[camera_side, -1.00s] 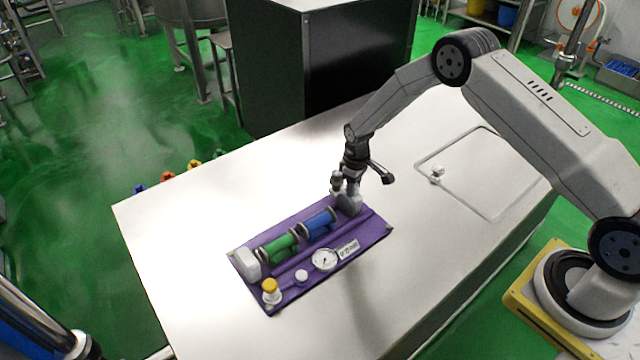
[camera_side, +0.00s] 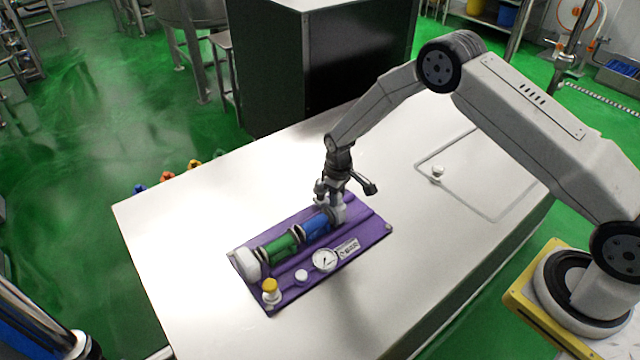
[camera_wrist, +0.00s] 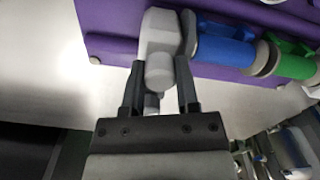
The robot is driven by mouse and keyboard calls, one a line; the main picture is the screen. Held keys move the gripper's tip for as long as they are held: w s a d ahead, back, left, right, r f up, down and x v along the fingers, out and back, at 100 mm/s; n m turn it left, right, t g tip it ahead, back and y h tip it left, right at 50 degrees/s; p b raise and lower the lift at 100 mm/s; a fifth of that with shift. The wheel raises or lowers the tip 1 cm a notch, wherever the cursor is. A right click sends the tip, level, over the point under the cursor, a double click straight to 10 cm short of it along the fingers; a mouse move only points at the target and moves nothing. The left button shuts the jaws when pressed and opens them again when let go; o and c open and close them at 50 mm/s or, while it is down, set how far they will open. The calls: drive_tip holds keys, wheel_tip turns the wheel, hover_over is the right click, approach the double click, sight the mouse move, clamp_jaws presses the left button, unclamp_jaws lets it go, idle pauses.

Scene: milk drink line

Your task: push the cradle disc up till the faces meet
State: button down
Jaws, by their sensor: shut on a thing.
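My gripper (camera_wrist: 161,88) is shut on the grey knob (camera_wrist: 159,70) of a grey end block. In the side view, my gripper (camera_side: 334,200) comes down on the grey block (camera_side: 339,214) at the right end of the row on the purple board. The block's disc stands against the near end of the blue cylinder (camera_side: 316,224). Beyond it lies the green cylinder (camera_side: 280,246), with grey flanges between the two. In the wrist view the flanges of the blue (camera_wrist: 226,50) and green (camera_wrist: 291,67) cylinders sit close together; I cannot tell whether their faces touch.
The purple board (camera_side: 372,232) lies on a pale worktop (camera_side: 190,245). It also carries a white end block (camera_side: 246,262), a dial gauge (camera_side: 325,259), a label plate and a yellow-topped knob (camera_side: 270,287). The worktop around the board is clear.

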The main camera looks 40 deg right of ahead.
drive_tip(key=shift+a, duration=1.2)
drive_tip(key=shift+c, duration=1.8)
unclamp_jaws()
drive_tip(key=shift+r, duration=0.1)
wheel_tip(320, 180, up, 8)
